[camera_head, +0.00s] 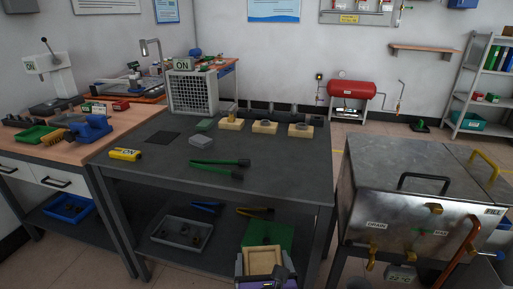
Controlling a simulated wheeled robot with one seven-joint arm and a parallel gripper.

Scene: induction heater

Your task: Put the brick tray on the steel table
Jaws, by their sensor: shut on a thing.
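A tan, square, shallow tray (263,261), which looks like the brick tray, is at the bottom centre, in front of the lower shelf of the dark grey steel table (265,183). My gripper (268,281) is at the bottom edge, shut on this tray; its fingers are partly cut off by the frame. The tray is apart from the table and shows in front of its near edge, lower than the top. On the tabletop stand several tan bricks (265,127) in a row at the back, a grey block (202,140) and green-handled tongs (218,165).
A mesh-fronted box (193,92) stands at the table's back left and a yellow device (125,154) at its front left. The front right of the top is clear. A metal tank (415,205) stands close on the right. The lower shelf holds a grey tray (182,232) and a green one (269,233).

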